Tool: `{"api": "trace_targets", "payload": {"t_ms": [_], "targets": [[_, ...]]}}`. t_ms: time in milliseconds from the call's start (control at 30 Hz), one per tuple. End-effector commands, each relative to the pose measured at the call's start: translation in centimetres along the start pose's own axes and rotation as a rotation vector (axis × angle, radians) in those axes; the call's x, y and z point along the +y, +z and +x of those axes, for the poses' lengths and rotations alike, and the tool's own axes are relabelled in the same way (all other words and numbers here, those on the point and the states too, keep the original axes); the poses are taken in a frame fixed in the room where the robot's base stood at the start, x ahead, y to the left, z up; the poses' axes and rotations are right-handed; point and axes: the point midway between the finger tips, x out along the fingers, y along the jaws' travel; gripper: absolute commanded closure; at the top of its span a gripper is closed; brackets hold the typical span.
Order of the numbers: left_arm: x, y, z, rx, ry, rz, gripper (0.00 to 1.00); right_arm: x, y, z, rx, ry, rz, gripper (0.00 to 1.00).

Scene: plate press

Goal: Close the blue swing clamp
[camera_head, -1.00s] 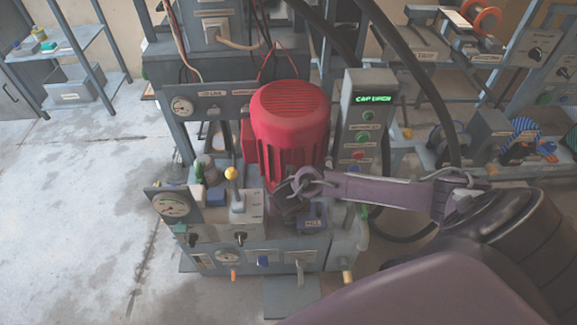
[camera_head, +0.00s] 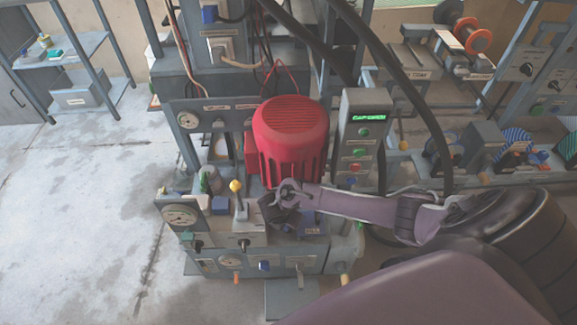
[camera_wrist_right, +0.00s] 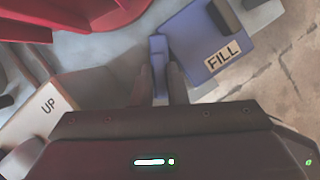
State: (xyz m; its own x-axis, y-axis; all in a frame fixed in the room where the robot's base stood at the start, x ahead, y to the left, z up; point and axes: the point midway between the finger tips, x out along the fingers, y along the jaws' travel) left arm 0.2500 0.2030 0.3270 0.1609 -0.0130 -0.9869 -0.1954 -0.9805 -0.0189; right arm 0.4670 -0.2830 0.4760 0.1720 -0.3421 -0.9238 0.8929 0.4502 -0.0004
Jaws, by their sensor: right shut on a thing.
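The blue swing clamp shows in the right wrist view as a narrow blue bar (camera_wrist_right: 159,62) that runs down between my two fingers. My right gripper (camera_wrist_right: 158,88) is shut on this bar. In the head view my right gripper (camera_head: 270,212) is low over the front of the machine, between the yellow-knobbed lever and the blue FILL block. It hides the clamp there, so I cannot tell from that view how far the clamp is swung. My left gripper is in neither view.
A blue FILL block (camera_wrist_right: 215,45) stands close to the right of the fingers. A red motor (camera_head: 290,135) rises behind my gripper. A lever with a yellow knob (camera_head: 236,186) stands to the left. A button panel (camera_head: 360,140) with a green display stands behind my arm.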

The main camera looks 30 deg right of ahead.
Motion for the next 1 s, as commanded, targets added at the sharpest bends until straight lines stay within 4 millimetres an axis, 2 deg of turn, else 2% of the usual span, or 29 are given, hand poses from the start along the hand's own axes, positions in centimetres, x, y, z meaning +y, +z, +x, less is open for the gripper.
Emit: {"api": "trace_targets", "payload": {"t_ms": [33, 200, 500, 700, 1000], "targets": [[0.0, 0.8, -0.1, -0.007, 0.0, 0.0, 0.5, 0.1, 0.0, -0.5, 0.003, -0.019, 0.042, 1.0], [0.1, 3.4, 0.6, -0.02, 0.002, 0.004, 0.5, 0.2, -0.1, -0.4, 0.004, -0.082, 0.191, 1.0], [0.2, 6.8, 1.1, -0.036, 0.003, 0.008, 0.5, 0.3, -0.1, -0.2, 0.004, -0.191, 0.454, 1.0], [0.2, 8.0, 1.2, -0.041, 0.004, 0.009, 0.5, 0.5, -0.1, -0.1, 0.004, -0.261, 0.624, 1.0], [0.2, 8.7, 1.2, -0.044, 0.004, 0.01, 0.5, 0.5, 0.0, 0.1, 0.003, -0.344, 0.824, 1.0]]}}
